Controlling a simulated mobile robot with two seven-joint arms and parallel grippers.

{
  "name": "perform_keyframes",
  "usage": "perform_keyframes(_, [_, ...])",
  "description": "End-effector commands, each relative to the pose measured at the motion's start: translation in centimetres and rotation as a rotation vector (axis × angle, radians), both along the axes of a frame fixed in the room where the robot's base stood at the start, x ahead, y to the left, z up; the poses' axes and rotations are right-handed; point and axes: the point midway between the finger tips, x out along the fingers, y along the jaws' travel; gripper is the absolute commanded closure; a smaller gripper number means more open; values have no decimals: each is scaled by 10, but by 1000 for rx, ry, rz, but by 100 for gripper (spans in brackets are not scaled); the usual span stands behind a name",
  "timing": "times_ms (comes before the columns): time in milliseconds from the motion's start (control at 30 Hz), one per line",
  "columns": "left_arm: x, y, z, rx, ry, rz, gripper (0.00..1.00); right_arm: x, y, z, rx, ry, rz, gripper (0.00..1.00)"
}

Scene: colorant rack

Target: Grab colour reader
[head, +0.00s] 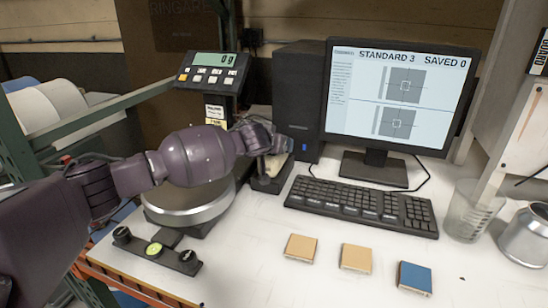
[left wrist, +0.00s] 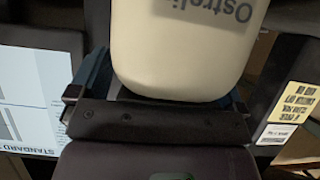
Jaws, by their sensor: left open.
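The colour reader (left wrist: 185,45) is a cream, rounded device with dark lettering, large at the top of the left wrist view. In the head view a small cream part of it (head: 275,163) shows below my left gripper (head: 277,146), at a black stand (head: 270,183) behind the scale. My left gripper is open, with its fingers on either side of the reader; whether they touch it I cannot tell. The gripper and wrist hide most of the reader in the head view. My right gripper is not in view.
A round scale (head: 190,212) stands under my left arm, with its display (head: 213,70) behind. A computer tower (head: 297,90), monitor (head: 400,95) and keyboard (head: 360,206) are to the right. Three sample tiles (head: 356,258) lie in front. A beaker (head: 472,212) and metal cup (head: 526,238) stand far right.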

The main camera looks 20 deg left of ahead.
Motion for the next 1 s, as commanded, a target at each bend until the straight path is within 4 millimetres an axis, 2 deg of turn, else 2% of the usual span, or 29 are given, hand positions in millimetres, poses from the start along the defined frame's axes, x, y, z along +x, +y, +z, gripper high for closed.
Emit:
perform_keyframes(67, [0,0,0,0,0,0,6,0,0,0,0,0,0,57])
perform_keyframes(533, [0,0,0,0,1,0,78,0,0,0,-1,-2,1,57])
perform_keyframes(833, [0,0,4,-1,-4,0,80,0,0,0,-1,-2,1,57])
perform_keyframes(1000, [0,0,21,-2,-6,0,80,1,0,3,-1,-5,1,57])
